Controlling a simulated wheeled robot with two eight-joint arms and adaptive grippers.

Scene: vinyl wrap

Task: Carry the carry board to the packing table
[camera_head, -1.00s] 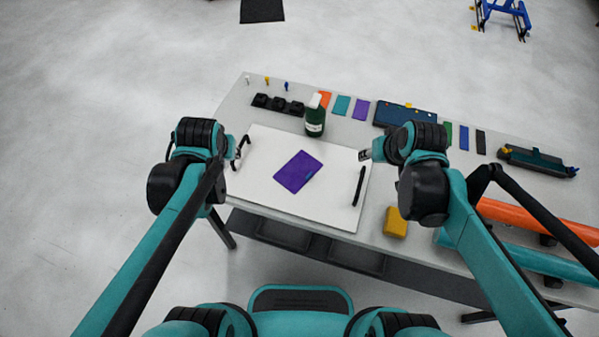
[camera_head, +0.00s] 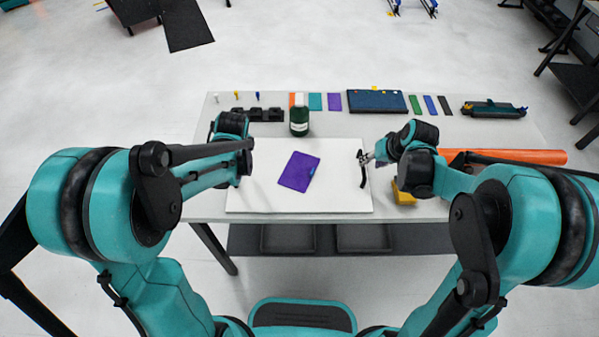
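The carry board (camera_head: 335,193) is a flat white board lying on the table. A purple sheet (camera_head: 299,171) lies on it. Its right black handle (camera_head: 362,180) stands near the board's right edge. My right gripper (camera_head: 367,158) is at the upper end of this handle, overlapping it in the head view; I cannot tell whether the fingers are closed on it. My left arm covers the board's left edge and the left handle. The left gripper's fingers are hidden behind that arm. I cannot tell which table is the packing table.
A dark green bottle (camera_head: 299,120) stands just behind the board. A dark blue case (camera_head: 377,101) and colored swatches line the table's back. A yellow block (camera_head: 403,196) sits right of the board. An orange roll (camera_head: 510,156) lies at right. Open floor surrounds the table.

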